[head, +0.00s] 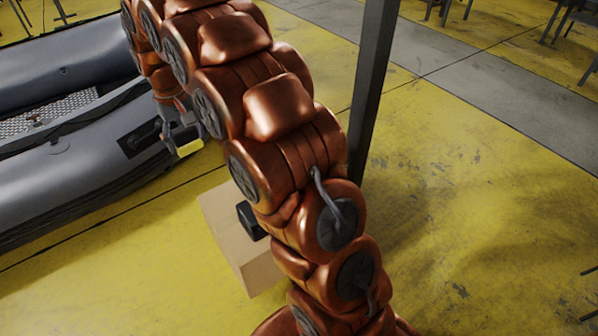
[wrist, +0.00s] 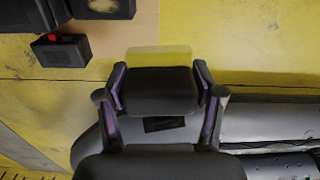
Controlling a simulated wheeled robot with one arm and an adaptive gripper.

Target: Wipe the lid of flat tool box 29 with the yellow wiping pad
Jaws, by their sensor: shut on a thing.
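My gripper (wrist: 160,88) is shut on the yellow wiping pad (wrist: 158,56), seen as a yellow strip beyond a dark block between the fingers. In the head view the pad (head: 189,148) hangs at the end of my arm, in front of the grey boat and above the floor. Dark boxes lie at the top left of the wrist view: one larger dark box (wrist: 28,15), cut by the frame edge, and a small black one with a red spot (wrist: 60,52). No number is readable, so I cannot tell which is flat tool box 29. The pad is apart from them.
A grey inflatable boat (head: 60,175) fills the left of the head view. A beige box-like stand (head: 229,238) with a dark object (head: 249,221) on it is partly hidden by my arm. A dark post (head: 371,80) rises behind. Yellow floor is free at right.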

